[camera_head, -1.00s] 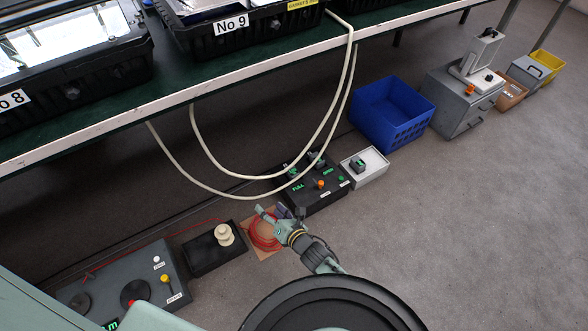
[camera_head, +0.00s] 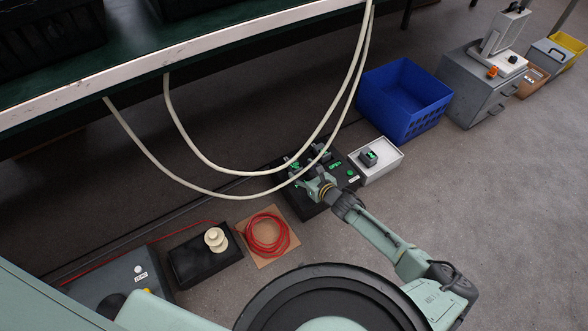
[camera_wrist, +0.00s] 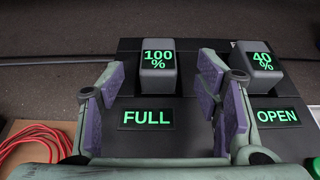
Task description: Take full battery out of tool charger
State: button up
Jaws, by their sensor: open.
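The tool charger (camera_head: 307,208) is a black box on the floor. In the wrist view, its dark top (camera_wrist: 150,88) carries two grey batteries. The full battery (camera_wrist: 158,69), reading 100%, sits behind the green FULL label. Another battery (camera_wrist: 260,62), reading 40%, sits behind the OPEN label. My gripper (camera_wrist: 160,80) is open over the charger, with its purple-padded fingers apart. The 100% battery shows in the gap between the fingers, towards their far ends, and I see no contact. In the head view my gripper (camera_head: 304,172) covers part of the charger.
A white box with a grey battery (camera_head: 368,157) stands right of the charger, then a blue crate (camera_head: 405,98). A red cable coil (camera_head: 266,234) lies to the left. Pale hoses (camera_head: 230,171) hang from the bench above, passing in front of the charger in the head view.

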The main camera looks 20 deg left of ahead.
aim_at(295, 165)
jog(key=b+x, duration=0.1)
jog(key=x, duration=0.3)
jog(key=shift+w+a+f, duration=0.15)
jog(key=shift+a, duration=0.2)
jog(key=shift+c, duration=0.4)
grip_shut()
